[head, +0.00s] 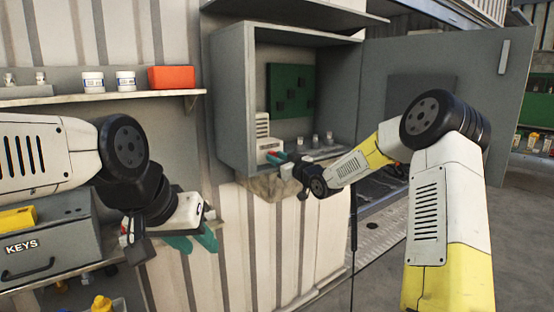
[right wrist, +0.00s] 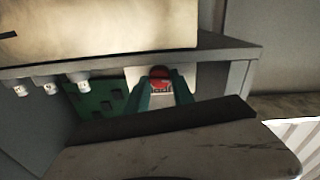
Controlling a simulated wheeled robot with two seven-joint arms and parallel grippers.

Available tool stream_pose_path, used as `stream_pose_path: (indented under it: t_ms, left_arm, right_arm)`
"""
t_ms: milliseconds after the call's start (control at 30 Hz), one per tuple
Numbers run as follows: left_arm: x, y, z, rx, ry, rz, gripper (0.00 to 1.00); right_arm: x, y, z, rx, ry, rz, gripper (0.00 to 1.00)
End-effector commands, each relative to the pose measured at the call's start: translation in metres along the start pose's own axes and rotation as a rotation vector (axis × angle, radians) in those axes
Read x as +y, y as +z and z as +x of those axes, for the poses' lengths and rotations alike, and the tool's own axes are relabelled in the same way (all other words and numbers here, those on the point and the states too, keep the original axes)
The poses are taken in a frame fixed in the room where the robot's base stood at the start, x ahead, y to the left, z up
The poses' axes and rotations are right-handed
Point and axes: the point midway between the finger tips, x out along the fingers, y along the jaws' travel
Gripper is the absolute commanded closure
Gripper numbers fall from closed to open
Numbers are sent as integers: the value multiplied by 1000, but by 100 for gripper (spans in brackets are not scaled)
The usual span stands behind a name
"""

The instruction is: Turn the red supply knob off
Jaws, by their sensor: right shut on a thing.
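The red supply knob (right wrist: 159,72) shows in the right wrist view on a pale plate, between the two green fingers of my right gripper (right wrist: 160,90). The fingers are shut on the knob, and its exact turn is hard to tell. In the head view my right gripper (head: 276,157) reaches into the open grey cabinet (head: 231,95) at its lower left, and the knob is mostly hidden there. My left gripper (head: 194,242) hangs in front of the ribbed wall, its teal fingers apart and empty.
The cabinet door (head: 440,75) stands open to the right. Inside are a green board (head: 291,90) and several small pegs. A shelf at the left holds white jars and a red box (head: 171,77). A grey KEYS box (head: 40,240) sits below it, close to my left arm.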

Motion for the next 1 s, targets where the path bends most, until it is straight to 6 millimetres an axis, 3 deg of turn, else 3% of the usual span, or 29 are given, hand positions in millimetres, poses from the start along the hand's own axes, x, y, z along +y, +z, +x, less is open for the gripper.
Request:
stream_pose_path:
  t_ms: [767,800,1000]
  left_arm:
    - [0,0,0,0,0,0,64]
    - [0,0,0,0,0,0,64]
    - [0,0,0,0,0,0,64]
  right_arm:
    - [0,2,0,1,-3,-97,100]
    - [0,2,0,2,-3,-97,63]
    - [0,1,0,3,-3,-97,62]
